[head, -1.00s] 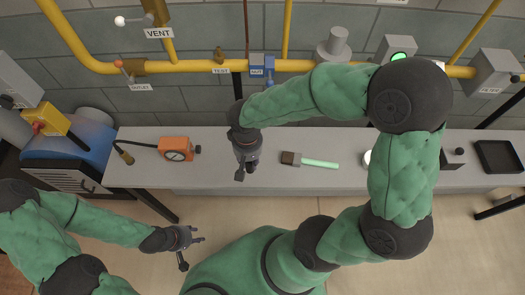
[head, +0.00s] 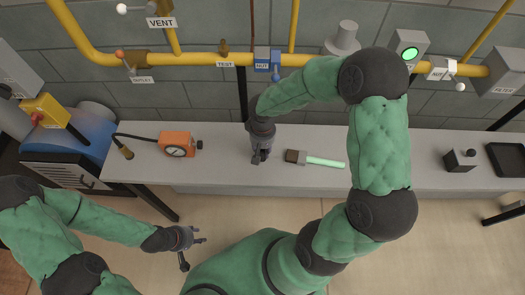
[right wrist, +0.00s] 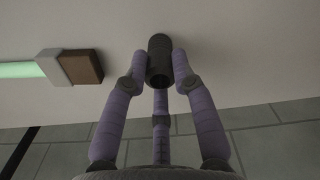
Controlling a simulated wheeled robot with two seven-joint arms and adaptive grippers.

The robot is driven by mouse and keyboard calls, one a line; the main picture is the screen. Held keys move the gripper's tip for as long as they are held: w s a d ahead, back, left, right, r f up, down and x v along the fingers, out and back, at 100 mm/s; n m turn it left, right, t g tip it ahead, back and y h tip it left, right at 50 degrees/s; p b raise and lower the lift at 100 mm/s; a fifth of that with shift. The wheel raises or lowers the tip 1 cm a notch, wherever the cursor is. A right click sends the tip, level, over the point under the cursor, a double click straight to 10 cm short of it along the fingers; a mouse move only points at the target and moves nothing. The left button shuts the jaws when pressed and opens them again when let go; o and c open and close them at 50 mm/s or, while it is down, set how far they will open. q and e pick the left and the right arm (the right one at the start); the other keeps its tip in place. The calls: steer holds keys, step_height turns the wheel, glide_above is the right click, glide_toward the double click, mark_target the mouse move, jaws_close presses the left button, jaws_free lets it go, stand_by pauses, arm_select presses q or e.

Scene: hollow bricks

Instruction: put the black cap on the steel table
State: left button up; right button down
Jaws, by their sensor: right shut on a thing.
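The black cap (right wrist: 159,58), a dark ribbed hollow cylinder, is between the fingers of my right gripper in the right wrist view. My right gripper (head: 260,157) is shut on it, over the grey steel table (head: 225,165) in the head view. I cannot tell whether the cap touches the table top, which shows behind it in the right wrist view (right wrist: 220,40). In the head view the cap is mostly hidden by the gripper. My left gripper (head: 192,248) is open and empty, in front of the table and over the floor.
A brush-like tool with a pale green handle (head: 325,162) lies just right of my right gripper. An orange gauge (head: 178,145) with a hose stands to the left. A small dark box (head: 460,160) and a black tray (head: 507,158) are at the right. Yellow pipes (head: 205,63) run behind.

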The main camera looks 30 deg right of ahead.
steer(key=shift+f, duration=0.1)
steer(key=shift+f, duration=0.15)
steer(key=shift+f, duration=0.1)
steer(key=c, duration=1)
jaws_free()
steer(key=shift+r, duration=0.2)
step_height(320, 180, up, 12)
steer(key=p, duration=0.4)
